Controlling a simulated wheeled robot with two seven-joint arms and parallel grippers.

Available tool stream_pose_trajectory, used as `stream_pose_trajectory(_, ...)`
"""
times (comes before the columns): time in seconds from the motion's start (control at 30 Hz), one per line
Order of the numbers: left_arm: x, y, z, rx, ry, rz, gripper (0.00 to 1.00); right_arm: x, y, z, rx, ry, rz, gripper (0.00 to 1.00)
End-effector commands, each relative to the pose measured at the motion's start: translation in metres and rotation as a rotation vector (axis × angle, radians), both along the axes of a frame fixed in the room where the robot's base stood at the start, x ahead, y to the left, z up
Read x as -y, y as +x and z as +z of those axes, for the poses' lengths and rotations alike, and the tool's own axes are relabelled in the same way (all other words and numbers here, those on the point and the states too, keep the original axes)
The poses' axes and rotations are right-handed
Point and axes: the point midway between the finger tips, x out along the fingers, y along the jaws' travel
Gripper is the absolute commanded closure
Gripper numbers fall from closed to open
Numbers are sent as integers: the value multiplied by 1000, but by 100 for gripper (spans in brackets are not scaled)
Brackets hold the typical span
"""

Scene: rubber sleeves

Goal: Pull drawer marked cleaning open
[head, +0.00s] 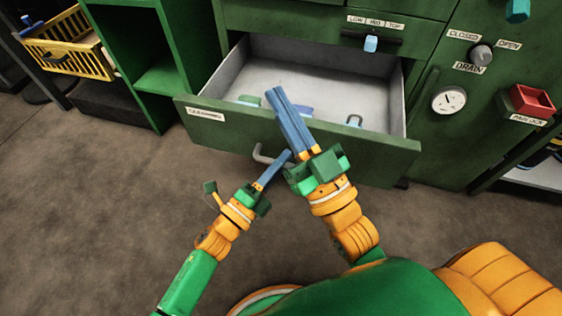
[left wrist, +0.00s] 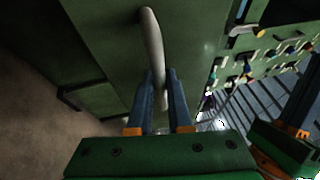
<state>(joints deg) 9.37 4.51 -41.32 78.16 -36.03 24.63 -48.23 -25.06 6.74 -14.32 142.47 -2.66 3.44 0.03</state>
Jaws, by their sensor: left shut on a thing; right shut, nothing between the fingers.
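The drawer marked cleaning (head: 205,114) is a green-fronted drawer with a grey inside, and it stands pulled well out of the cabinet. Its pale bar handle (head: 260,156) is on the front; it also shows in the left wrist view (left wrist: 151,40). My left gripper (head: 286,156) is at the handle, with its blue fingers on either side of the bar in the left wrist view (left wrist: 162,88), shut on it. My right gripper (head: 277,97) is shut and empty, its fingers reaching over the drawer front above the open drawer. It hides part of the contents.
Several small items, among them a teal one (head: 354,120), lie in the drawer. A latch with a blue knob (head: 371,43) is above. A drain knob (head: 481,54), gauge (head: 449,100) and red padlock box (head: 531,101) are right. A yellow basket (head: 75,58) is left. The near floor is clear.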

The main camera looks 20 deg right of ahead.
Motion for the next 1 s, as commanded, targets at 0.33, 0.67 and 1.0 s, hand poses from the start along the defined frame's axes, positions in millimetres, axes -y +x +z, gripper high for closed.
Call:
stream_pose_trajectory(0.33,0,1,0,0,0,2,70,0,0,1,3,0,-1,100)
stream_pose_trajectory(0.67,-5,-2,0,-2,0,2,70,0,3,-4,-32,-8,-4,100)
stream_pose_trajectory(1.0,-48,-31,-9,-2,1,2,70,7,26,-83,-462,-105,-40,100)
